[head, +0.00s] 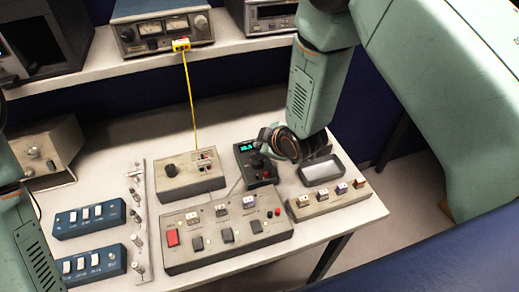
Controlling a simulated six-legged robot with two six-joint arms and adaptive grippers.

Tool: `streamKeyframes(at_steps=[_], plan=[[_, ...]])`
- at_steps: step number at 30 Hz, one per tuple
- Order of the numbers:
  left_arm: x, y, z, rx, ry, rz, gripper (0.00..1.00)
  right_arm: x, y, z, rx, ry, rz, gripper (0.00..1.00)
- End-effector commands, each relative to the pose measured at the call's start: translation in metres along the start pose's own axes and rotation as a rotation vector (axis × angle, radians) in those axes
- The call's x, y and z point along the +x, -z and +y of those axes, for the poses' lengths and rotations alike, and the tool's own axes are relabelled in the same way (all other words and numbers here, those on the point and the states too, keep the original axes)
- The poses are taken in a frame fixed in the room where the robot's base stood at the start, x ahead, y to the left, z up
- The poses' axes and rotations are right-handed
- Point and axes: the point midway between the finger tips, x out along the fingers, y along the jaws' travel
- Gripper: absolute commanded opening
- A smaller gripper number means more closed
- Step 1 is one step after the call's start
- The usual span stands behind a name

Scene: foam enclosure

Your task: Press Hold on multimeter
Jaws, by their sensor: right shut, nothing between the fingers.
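The multimeter (261,178) is a small black device with a lit green display, lying on the bench right of centre. A dark knob and a small red part show on its face. My right gripper (264,143) is shut and empty, with its tips over the upper right part of the multimeter. I cannot tell if the tips touch it. The gripper hides part of the multimeter's right side, and I cannot make out a Hold label. My left arm shows at the left edge, but its gripper is out of view.
A beige control box (228,238) with several buttons stands in front. A beige knob box (188,178) is left of the multimeter, with a yellow cable (190,95) rising behind it. A grey tray (321,170) and a switch strip (328,200) lie right. Blue switch boxes (90,219) stand left.

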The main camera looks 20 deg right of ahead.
Motion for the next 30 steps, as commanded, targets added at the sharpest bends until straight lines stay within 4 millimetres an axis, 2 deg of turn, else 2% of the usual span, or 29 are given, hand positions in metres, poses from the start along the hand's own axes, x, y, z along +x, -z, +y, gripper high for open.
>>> streamKeyframes(at_steps=[7, 22, 30], plan=[[-0.005, 0.0, 0.0, 0.0, 0.0, 0.0, 0.5, -0.004, 0.003, 0.003, 0.0, 0.0, 0.0, 0.0], [-0.04, 0.0, 0.0, 0.0, 0.0, 0.0, 0.5, -0.034, 0.025, 0.025, 0.0, 0.0, 0.0, 0.0], [-0.04, 0.0, 0.0, 0.0, 0.0, 0.0, 0.5, -0.035, 0.025, 0.025, 0.0, 0.001, 0.0, 0.0]])
